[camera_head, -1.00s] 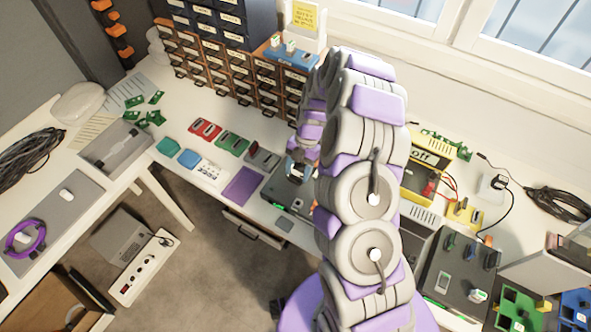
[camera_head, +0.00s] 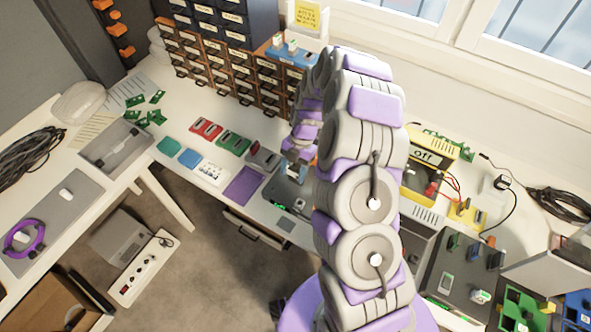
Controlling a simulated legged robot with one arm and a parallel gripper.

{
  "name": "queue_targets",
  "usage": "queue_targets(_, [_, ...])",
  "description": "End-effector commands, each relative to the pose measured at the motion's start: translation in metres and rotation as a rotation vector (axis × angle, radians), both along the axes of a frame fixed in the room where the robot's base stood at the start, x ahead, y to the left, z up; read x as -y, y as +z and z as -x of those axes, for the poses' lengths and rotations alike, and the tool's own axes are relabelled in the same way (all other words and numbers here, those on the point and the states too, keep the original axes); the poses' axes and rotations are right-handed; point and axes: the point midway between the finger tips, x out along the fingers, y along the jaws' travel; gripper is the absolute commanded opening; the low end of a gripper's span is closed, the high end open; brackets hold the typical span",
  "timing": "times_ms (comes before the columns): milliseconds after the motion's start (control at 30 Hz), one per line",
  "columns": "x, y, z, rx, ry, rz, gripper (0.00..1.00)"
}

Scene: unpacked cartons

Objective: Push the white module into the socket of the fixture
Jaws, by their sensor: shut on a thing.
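The fixture is a dark grey plate (camera_head: 272,191) on the front edge of the bench, in the middle of the view and partly behind my arm. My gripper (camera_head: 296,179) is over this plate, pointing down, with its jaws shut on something. The held piece is too small and too covered to make out, so I cannot tell whether it is the white module. A small whitish piece (camera_head: 299,204) shows on the plate just below the gripper. The socket cannot be made out, nor any contact with it.
A purple mat (camera_head: 243,186) lies left of the plate, with red, green and grey blocks behind it. Drawer cabinets (camera_head: 215,65) stand at the back. A yellow device (camera_head: 428,160) and a dark tray (camera_head: 455,275) with small modules are at right. A drawer front (camera_head: 247,228) hangs below.

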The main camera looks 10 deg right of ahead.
Motion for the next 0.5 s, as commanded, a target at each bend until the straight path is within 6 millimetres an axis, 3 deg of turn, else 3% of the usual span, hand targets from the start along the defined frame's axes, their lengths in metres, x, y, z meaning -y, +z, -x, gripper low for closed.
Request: queue_targets(500, [0.01, -0.001, 0.0, -0.001, 0.0, -0.01, 0.11])
